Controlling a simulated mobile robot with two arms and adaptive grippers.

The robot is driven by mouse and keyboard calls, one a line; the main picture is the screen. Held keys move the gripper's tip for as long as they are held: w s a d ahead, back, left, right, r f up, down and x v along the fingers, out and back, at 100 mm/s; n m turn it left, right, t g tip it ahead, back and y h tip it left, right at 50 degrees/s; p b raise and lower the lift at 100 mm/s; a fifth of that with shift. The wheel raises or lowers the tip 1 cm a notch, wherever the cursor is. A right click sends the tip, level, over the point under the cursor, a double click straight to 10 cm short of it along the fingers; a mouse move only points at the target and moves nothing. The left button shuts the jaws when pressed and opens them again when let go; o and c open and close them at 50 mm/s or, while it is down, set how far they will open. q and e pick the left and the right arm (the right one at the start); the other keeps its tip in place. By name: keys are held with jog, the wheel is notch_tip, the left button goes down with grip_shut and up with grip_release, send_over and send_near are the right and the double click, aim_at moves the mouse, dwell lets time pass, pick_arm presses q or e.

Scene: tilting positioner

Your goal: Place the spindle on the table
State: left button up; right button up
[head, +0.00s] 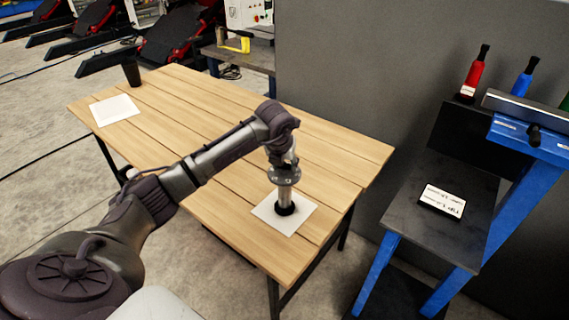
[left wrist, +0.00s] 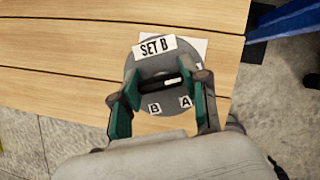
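The spindle (head: 285,194) is a silver upright shaft with a round flange near its top and a black lower end. It is over a white sheet (head: 268,209) on the wooden table (head: 330,170); whether its foot touches the sheet is unclear. My left gripper (head: 289,157) is right above the flange. In the left wrist view, the spindle's grey disc (left wrist: 165,104) carries labels "SET B", "B" and "A". The left fingers (left wrist: 165,83) are spread at either side of a dark and white part at its middle; contact is unclear. My right gripper is not in view.
Another white sheet (head: 114,110) and a black cup (head: 132,74) are at the table's far left. A blue-legged stand (head: 455,190) with a labelled dark plate is at the right, with red and blue bottles behind. The table's middle is clear.

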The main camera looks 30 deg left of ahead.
pick_arm(q)
jog(key=o, duration=0.4)
jog(key=shift+r, duration=0.25)
jog(key=shift+s+r, duration=0.1)
jog(key=shift+r, duration=0.15)
jog(key=b+v, duration=0.2)
jog(key=v, duration=0.9)
jog(key=shift+s+r, duration=0.1)
jog(key=shift+s, duration=0.1)
jog(key=shift+d, duration=0.1)
